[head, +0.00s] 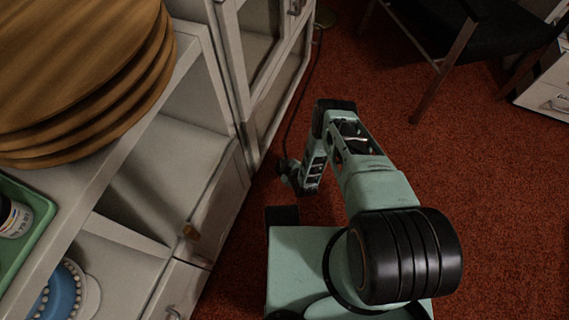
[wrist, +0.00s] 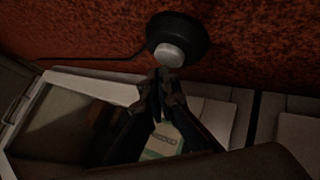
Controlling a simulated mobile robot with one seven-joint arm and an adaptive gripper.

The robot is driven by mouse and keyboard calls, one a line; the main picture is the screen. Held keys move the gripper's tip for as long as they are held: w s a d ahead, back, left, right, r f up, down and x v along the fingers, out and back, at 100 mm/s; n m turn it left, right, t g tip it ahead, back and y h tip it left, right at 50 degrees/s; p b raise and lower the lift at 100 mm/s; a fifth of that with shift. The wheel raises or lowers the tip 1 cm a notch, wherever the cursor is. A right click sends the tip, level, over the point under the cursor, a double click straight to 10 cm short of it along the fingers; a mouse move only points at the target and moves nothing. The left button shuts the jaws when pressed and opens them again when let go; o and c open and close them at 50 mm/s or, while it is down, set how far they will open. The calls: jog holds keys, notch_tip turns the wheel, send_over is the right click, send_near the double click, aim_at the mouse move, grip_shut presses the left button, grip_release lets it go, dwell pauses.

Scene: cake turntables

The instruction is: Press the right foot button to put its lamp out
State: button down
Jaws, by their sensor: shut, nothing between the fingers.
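A round black foot button (wrist: 191,32) with a pale grey cap (wrist: 171,55) sits on the red carpet at the top middle of the wrist view. Its cap looks unlit. Whether it is the right one I cannot tell. My gripper (wrist: 158,75) is shut and empty, with its fingertips just below the cap in that view. Whether they touch the cap is not clear. In the head view my gripper (head: 290,174) is low, near the cabinet's foot, and the button is not discernible there. No lamp is clearly visible.
A pale cabinet (head: 215,165) with shelves and glass doors lines the left. A stack of wooden discs (head: 80,75), a green tray (head: 35,200) and a blue stand (head: 65,290) rest on it. A dark cable (head: 290,118) crosses the carpet. A chair (head: 440,75) stands top right. Carpet (head: 510,200) at right is clear.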

notch_tip(320, 180, up, 6)
jog(key=p, duration=0.5)
jog(key=shift+r, duration=0.15)
dwell(0.6)
